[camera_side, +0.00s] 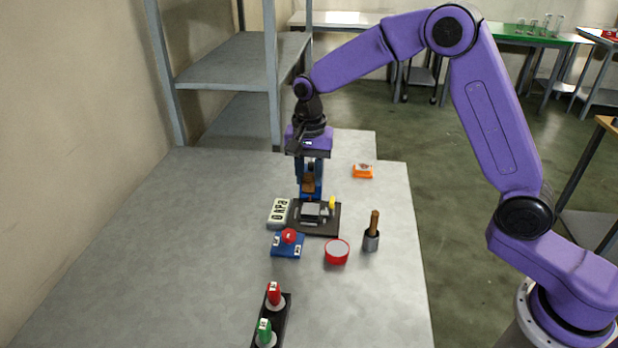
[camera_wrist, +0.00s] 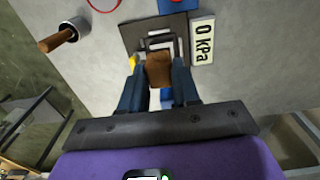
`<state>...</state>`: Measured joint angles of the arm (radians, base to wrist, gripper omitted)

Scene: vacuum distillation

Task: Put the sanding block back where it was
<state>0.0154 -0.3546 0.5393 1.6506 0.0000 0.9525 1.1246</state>
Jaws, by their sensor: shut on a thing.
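My gripper (camera_side: 309,188) is shut on a small brown block, taken as the sanding block (camera_side: 308,182). In the wrist view the brown block (camera_wrist: 159,68) sits between the two dark blue fingers (camera_wrist: 158,88). It is held just behind the dark base plate with grey metal fittings (camera_side: 323,226), and overlaps those fittings in the wrist view. A blue patch (camera_wrist: 167,97) shows between the fingers, partly hidden. I cannot tell whether the block touches anything beneath it.
A "0 kPa" display (camera_side: 279,211) stands left of the plate. A blue box with a red button (camera_side: 288,246), a red-rimmed round dish (camera_side: 337,252) and a grey holder with a brown handle (camera_side: 371,240) are nearer. An orange item (camera_side: 362,171) lies behind right. The left table is clear.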

